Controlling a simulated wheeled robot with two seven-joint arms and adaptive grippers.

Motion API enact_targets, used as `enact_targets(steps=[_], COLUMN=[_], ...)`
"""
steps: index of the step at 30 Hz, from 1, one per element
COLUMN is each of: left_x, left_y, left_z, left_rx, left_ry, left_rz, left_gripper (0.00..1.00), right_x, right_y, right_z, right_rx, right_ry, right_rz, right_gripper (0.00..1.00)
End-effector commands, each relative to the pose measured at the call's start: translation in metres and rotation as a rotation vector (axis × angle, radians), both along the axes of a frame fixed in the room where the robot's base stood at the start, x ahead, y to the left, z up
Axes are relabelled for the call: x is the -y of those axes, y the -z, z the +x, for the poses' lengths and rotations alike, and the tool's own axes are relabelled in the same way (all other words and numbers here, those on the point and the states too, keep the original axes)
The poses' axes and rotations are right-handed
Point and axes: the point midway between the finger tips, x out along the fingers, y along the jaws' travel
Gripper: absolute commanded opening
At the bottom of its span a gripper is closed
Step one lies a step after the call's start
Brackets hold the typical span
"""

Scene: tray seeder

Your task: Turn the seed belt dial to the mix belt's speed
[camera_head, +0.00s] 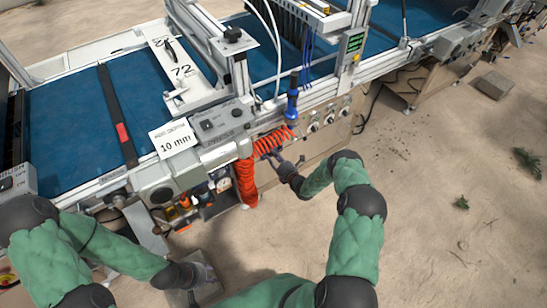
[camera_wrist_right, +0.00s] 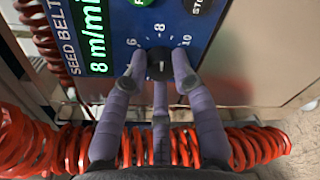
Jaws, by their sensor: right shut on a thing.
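In the right wrist view the black seed belt dial (camera_wrist_right: 160,63) sits on a blue panel (camera_wrist_right: 122,22) with the scale marks 6, 8 and 10 around it. A light mark on the dial seems to face the 8. The green SEED BELT display (camera_wrist_right: 97,35) reads 8 m/mi, cut off at the top. My right gripper (camera_wrist_right: 159,70) is shut on the dial, with fingers on both sides of it. In the head view my right gripper (camera_head: 272,160) is at the machine's front, partly behind red coils. My left gripper (camera_head: 205,276) is low in front; its fingers are unclear.
Red coiled hose (camera_head: 246,182) hangs beside my right gripper and crosses below the dial in the wrist view. A green-lit display (camera_head: 355,43) stands farther along the machine, too small to read. A 10 mm sign (camera_head: 175,139) is at left.

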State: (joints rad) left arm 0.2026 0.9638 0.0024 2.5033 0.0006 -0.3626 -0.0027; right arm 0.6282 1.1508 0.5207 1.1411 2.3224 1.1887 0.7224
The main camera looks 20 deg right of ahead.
Motion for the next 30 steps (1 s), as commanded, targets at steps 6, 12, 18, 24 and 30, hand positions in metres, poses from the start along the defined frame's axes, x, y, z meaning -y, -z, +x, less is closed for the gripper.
enact_targets(steps=[6, 12, 18, 24, 30], left_x=[0.0, 0.0, 0.0, 0.0, 0.0], left_y=[0.0, 0.0, 0.0, 0.0, 0.0], left_z=[0.0, 0.0, 0.0, 0.0, 0.0], left_rx=[0.0, 0.0, 0.0, 0.0, 0.0], left_ry=[0.0, 0.0, 0.0, 0.0, 0.0], left_rz=[0.0, 0.0, 0.0, 0.0, 0.0], left_gripper=[0.4, 0.4, 0.4, 0.4, 0.4], right_x=[-0.001, -0.001, 0.002, 0.008, 0.015], right_y=[0.001, 0.001, 0.0, -0.003, -0.007], right_z=[-0.001, 0.0, -0.009, -0.041, -0.08], right_rx=[-0.004, -0.001, -0.002, -0.003, -0.003], right_ry=[-0.001, 0.0, 0.001, 0.003, 0.003], right_rz=[0.0, 0.0, 0.0, 0.0, 0.0], right_gripper=[0.51, 0.51, 0.51, 0.51, 0.51])
